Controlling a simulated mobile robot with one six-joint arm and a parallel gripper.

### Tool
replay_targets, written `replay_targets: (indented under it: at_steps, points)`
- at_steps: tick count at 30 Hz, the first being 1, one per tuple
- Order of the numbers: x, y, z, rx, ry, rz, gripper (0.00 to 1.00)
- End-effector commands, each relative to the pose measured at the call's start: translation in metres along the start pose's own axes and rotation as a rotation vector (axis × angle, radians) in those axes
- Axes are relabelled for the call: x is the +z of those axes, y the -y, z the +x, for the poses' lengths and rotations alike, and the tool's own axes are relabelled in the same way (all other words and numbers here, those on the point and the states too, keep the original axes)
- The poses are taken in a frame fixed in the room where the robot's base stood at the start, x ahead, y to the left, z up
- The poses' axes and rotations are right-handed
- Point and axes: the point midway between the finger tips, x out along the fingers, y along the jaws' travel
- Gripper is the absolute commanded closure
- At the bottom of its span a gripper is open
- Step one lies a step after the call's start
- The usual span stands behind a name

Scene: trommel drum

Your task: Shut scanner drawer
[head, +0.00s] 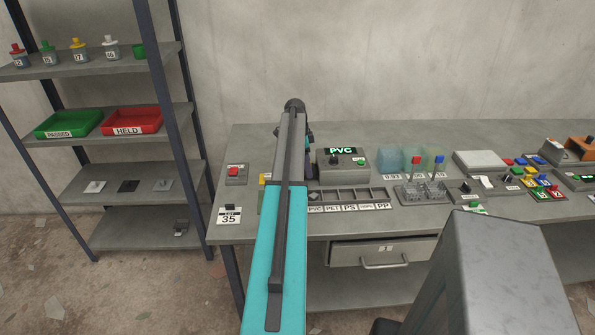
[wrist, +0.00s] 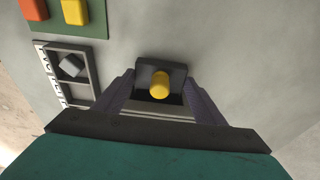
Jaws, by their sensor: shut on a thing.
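The scanner (head: 342,171) is a dark grey box on the bench with a lit green "PVC" display, a dark knob and a green button. My arm stands in front of its left side. In the wrist view, my gripper (wrist: 158,84) is closed around a small dark grey block (wrist: 144,71) with a yellow round knob (wrist: 159,86). The fingers sit on both sides of it. Whether this block is the scanner drawer is not clear. In the head view my arm hides the jaws, and no scanner drawer can be made out there.
A labelled sorting tray (head: 350,208) lies in front of the scanner; its compartment with a grey chip (wrist: 69,65) shows in the wrist view. A bench drawer (head: 343,255) sits below. A red button box (head: 236,174) is left of my arm. Bottles (head: 413,160) stand right.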

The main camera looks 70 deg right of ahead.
Motion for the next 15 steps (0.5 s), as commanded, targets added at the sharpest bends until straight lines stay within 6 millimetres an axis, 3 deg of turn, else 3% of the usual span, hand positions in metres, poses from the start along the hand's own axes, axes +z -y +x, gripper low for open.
replay_targets:
  at_steps: [15]
  points:
    - [-0.013,0.001,0.002,-0.002,-0.001,0.000,0.49]
